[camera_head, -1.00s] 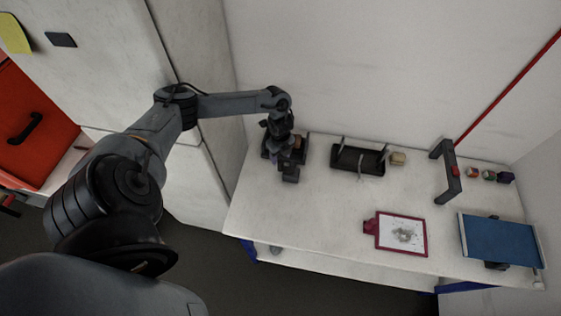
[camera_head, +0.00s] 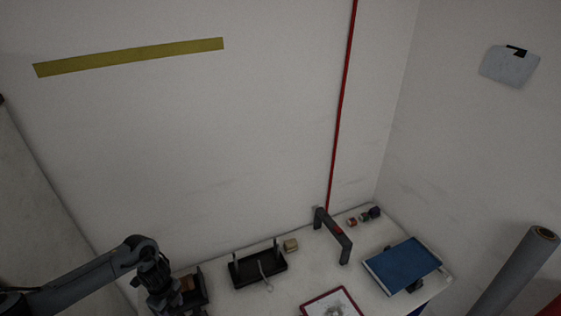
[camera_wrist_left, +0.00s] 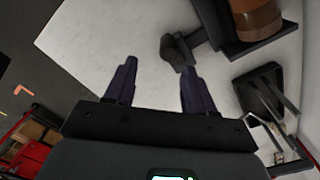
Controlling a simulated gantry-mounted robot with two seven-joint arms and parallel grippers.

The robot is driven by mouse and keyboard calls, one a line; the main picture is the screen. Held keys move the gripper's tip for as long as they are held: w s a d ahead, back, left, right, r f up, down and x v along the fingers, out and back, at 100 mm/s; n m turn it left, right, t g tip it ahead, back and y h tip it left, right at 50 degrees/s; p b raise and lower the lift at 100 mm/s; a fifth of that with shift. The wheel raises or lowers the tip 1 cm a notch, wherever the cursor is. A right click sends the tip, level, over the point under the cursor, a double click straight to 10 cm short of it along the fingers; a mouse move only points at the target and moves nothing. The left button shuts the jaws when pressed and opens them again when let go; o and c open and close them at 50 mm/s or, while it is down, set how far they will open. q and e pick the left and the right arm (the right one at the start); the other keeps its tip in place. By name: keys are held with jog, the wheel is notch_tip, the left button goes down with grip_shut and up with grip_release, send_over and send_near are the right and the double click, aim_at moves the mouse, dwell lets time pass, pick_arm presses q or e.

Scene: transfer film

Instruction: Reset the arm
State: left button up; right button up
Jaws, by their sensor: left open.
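My left arm comes in at the lower left of the head view, with its wrist and left gripper (camera_head: 160,298) low over the left end of the white table; the gripper is partly cut off there. In the left wrist view the two dark fingers of the left gripper (camera_wrist_left: 156,75) are spread apart with only bare tabletop between them. A black holder with a brown roll (camera_wrist_left: 258,20) lies just beyond the fingers; it also shows beside the gripper in the head view (camera_head: 188,285). My right gripper is not in view.
On the table (camera_head: 299,275) stand a black tray (camera_head: 258,270), a small tan block (camera_head: 291,245), a dark grey bracket (camera_head: 334,236), a blue panel (camera_head: 402,266), a red-framed picture (camera_head: 331,303) and several small rolls (camera_head: 364,216). A grey tube (camera_head: 515,275) leans at the right.

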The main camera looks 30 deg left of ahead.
pick_arm(q)
jog(key=s+d+f+h, duration=0.1)
jog(key=s+d+f, duration=0.2)
jog(key=d, duration=0.3)
jog(key=s+d+f+g+h, duration=0.1)
jog(key=s+d+f, duration=0.3)
jog(key=d, duration=0.2)
jog(key=s+d+f+m+g+h, duration=0.1)
jog(key=s+d+f, duration=0.2)
jog(key=d, duration=0.3)
jog(key=shift+s+d+f+p, duration=0.2)
jog(key=shift+s+f+p, duration=0.1)
jog(key=shift+s, duration=0.3)
jog(key=s+d+r+n+t+h, duration=0.1)
jog(key=d+r+n+t+h, duration=0.1)
jog(key=d, duration=1)
jog(key=d+r+n+t+h, duration=0.1)
jog(key=d+r+t, duration=0.15)
jog(key=d, duration=0.95)
jog(key=w+a+r+n+t+y+p, duration=0.1)
jog(key=w+r+n+t+y, duration=0.15)
jog(key=r+n, duration=0.45)
jog(key=a+r+n+g+y, duration=0.1)
jog(key=a+r+n+y, duration=0.2)
jog(key=a+r, duration=0.6)
jog(key=shift+s+a+r+n, duration=0.2)
jog(key=shift+s+a+n, duration=0.25)
jog(key=shift+a+n, duration=0.7)
